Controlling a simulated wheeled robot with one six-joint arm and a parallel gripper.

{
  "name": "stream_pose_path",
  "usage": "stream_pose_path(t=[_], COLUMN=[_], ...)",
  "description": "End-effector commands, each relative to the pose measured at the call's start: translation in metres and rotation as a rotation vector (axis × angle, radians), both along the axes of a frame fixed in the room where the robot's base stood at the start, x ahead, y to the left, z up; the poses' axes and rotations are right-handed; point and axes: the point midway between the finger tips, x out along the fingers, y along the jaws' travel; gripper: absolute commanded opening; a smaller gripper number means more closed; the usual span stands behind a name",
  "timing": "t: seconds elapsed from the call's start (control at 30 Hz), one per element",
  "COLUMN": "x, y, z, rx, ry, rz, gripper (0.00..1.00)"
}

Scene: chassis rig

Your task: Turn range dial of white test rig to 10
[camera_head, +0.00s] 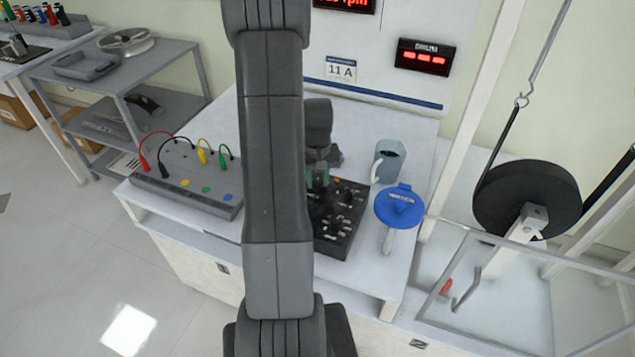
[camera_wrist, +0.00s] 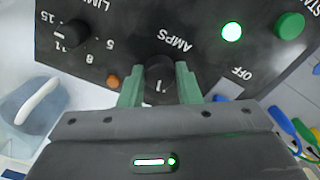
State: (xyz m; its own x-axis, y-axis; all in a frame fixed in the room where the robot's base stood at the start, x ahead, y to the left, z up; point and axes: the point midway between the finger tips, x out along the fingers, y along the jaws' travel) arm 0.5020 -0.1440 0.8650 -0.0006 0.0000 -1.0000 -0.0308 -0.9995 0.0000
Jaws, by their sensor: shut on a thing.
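A dark control panel (camera_head: 348,222) lies on the white bench of the rig, partly hidden behind my arm. In the wrist view the panel (camera_wrist: 205,20) appears upside down. My gripper (camera_wrist: 159,82) has its green fingers closed on both sides of a black knob (camera_wrist: 160,72) beside the word AMPS. A "1" shows near this knob; its other scale marks are hidden, and I cannot read its setting. Another black knob (camera_wrist: 75,34), beside LIMIT, has marks including 5, 8, 11 and 15. In the head view my gripper (camera_head: 318,178) is over the panel's far left part.
A lit green lamp (camera_wrist: 232,32) and a green button (camera_wrist: 289,25) are on the panel. A blue-grey mug (camera_head: 388,161) and a blue round-topped object (camera_head: 399,206) stand right of it. A grey box with cables (camera_head: 185,180) lies left. A sign (camera_head: 341,70) reads 11 A.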

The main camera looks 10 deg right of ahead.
Motion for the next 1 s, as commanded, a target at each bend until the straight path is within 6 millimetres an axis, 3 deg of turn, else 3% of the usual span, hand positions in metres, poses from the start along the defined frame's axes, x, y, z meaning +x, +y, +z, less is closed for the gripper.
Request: stream_pose_path(t=[0.4,0.97,1.0], x=[0.0007,0.0009,0.0009], y=[-0.0001,-0.0002,-0.0002], z=[0.0,0.0008,0.0009], rx=[-0.001,-0.001,-0.001], ry=[-0.002,-0.002,-0.002], rz=[0.204,0.239,0.239], gripper=[0.07,0.07,0.32])
